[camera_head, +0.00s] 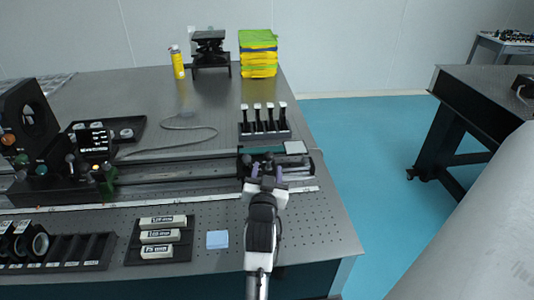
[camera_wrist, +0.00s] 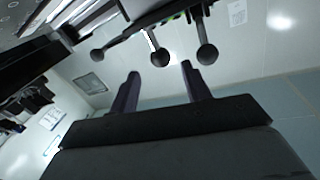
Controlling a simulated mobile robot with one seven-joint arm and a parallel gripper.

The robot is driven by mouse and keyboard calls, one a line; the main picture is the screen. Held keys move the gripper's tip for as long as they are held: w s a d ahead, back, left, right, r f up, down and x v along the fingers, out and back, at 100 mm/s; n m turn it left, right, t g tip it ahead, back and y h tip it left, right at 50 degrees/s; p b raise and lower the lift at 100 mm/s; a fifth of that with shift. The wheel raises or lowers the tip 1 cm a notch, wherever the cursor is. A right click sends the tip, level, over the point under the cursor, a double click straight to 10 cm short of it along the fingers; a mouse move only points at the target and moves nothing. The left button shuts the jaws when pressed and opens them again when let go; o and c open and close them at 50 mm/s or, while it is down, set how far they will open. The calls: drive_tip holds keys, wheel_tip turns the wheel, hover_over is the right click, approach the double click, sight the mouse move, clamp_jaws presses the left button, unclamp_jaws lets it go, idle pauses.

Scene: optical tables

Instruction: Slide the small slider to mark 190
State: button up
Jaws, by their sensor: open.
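A long dark rail (camera_head: 165,172) runs left to right across the near optical table, with a pale scale strip (camera_head: 205,197) along its front edge. A small dark slider (camera_head: 246,160) sits near the rail's right end. My gripper (camera_head: 266,173) reaches over it from the front, its purple fingers apart. In the wrist view my gripper (camera_wrist: 160,69) is open and empty. Black ball-ended knobs (camera_wrist: 160,57) stand just beyond the fingertips, the middle one in line with the gap. Scale numbers are too small to read, and my gripper partly hides the slider.
A rack of white-topped posts (camera_head: 264,127) is close behind the slider. A tray of labelled white blocks (camera_head: 160,238) and a blue pad (camera_head: 217,239) lie in front.

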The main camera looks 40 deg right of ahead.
sight(268, 160)
drive_tip(key=p+x, duration=0.1)
drive_tip(key=x, duration=0.6)
clamp_jaws()
